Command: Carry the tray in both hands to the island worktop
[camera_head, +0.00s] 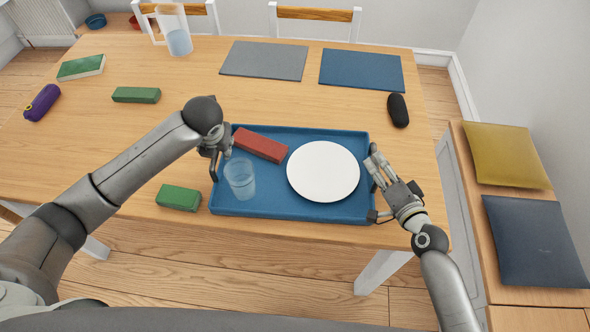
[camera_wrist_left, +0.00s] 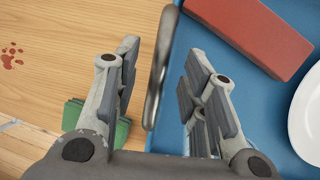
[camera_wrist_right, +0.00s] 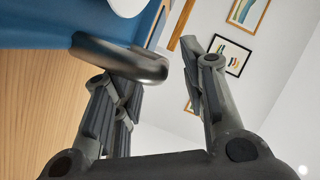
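The blue tray (camera_head: 290,215) lies on the wooden table by its front edge. It holds a white plate (camera_head: 323,171), a clear glass (camera_head: 240,179) and a red block (camera_head: 260,145). My left gripper (camera_head: 216,160) is at the tray's left end. In the left wrist view its fingers (camera_wrist_left: 155,85) are apart, with the dark tray handle (camera_wrist_left: 160,70) between them. My right gripper (camera_head: 378,188) is at the right end. In the right wrist view its fingers (camera_wrist_right: 160,80) are apart, and the other handle (camera_wrist_right: 120,58) reaches between them, near the left finger. The island worktop is not in view.
A green block (camera_head: 178,197) lies just left of the tray. A black oblong object (camera_head: 397,110), placemats (camera_head: 264,60) and a jug (camera_head: 176,35) stand farther back. A bench with cushions (camera_head: 535,240) is at the right. Chairs (camera_head: 315,15) stand behind the table.

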